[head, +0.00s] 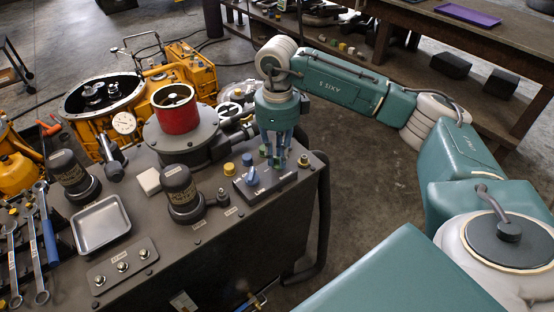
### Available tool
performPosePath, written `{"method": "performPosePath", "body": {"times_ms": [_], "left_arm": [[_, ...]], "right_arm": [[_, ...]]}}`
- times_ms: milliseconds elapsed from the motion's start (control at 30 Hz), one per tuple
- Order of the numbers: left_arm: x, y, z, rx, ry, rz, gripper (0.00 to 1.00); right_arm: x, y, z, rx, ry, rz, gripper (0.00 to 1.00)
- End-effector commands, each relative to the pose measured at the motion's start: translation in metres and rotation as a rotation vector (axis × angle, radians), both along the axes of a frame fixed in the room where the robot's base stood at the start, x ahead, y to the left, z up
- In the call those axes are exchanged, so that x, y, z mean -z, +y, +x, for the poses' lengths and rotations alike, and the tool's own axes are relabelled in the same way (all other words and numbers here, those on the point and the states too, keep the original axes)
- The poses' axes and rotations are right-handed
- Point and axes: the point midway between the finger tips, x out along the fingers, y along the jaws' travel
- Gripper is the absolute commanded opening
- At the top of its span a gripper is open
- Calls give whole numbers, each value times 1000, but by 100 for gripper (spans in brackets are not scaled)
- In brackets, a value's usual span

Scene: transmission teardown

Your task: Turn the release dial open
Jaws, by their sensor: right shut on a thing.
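A dark control panel (262,192) with dials sits at the right end of the dark bench top. My right gripper (273,160) points down over this panel, its fingers closed around a dial there. That dial, taken as the release dial, is almost fully hidden between the fingers, so its angle cannot be told. A blue pointer knob (251,174) stands on the same panel, just left of the fingers and apart from them. My left gripper is not in view.
A red cylinder (177,112) on a dark round base, two dark capped cylinders (182,190) and a metal tray (101,224) stand on the bench. A yellow transmission housing (100,105) is behind. Floor right of the bench is clear.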

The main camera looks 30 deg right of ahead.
Motion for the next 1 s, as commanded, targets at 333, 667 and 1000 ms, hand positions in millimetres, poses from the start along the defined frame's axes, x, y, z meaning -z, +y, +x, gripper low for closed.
{"method": "performPosePath", "body": {"times_ms": [333,667,1000], "left_arm": [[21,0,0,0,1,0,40],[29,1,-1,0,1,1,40],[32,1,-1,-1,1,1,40]], "right_arm": [[1,-2,0,-308,-5,0,0],[-1,-3,0,-501,-5,0,0],[-2,-3,0,-571,-5,0,0]]}}
